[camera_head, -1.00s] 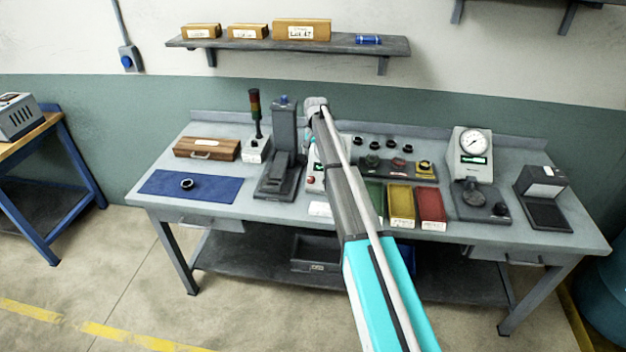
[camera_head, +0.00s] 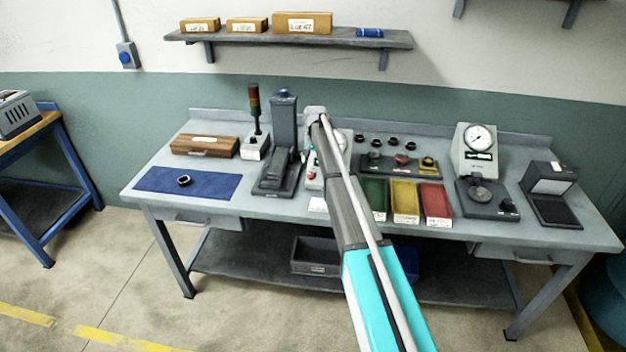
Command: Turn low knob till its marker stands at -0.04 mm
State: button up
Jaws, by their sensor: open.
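My arm reaches from the bottom of the picture to a small control box (camera_head: 313,178) in the middle of the bench. Its wrist end (camera_head: 315,113) stands over the back of that box.
A grey press-like machine (camera_head: 284,125) and a signal tower (camera_head: 255,110) stand left of the arm. Coloured bins (camera_head: 405,205) and a dial gauge stand (camera_head: 475,150) are to the right. A ring (camera_head: 183,180) lies on a blue mat (camera_head: 215,186). A shelf (camera_head: 350,40) hangs above.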

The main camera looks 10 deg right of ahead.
aim_at(311, 174)
jog(key=shift+a+f+b, duration=0.2)
jog(key=shift+f+b, duration=3)
jog(key=shift+f, duration=0.3)
jog(key=shift+c, duration=0.3)
